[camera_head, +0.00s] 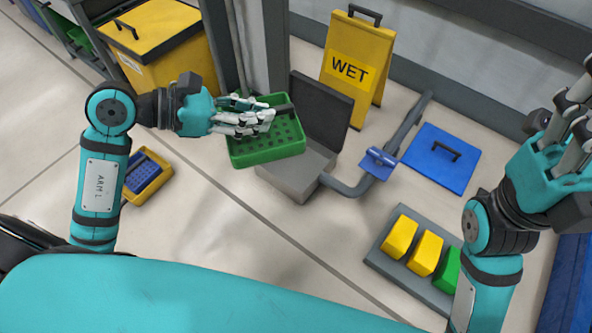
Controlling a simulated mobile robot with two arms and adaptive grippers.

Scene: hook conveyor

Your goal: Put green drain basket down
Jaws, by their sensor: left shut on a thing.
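The green drain basket (268,154) is a shallow tray with holes in its floor, in the upper middle of the head view. My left gripper (262,117), a fingered hand, reaches over it from the left and is shut on it; the exact grip at its far edge is partly hidden by the fingers. The basket overlaps a grey open box (297,177) with a raised dark lid (321,108). I cannot tell whether it touches the box. My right gripper (568,125) is at the right edge, partly cut off, apart from the basket.
A blue floor plate (440,158) and a grey pipe with a blue valve (378,162) lie to the right. A yellow WET sign (355,65) stands behind. A grey tray (391,264) holds yellow and green blocks. A yellow bin (165,50) is upper left.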

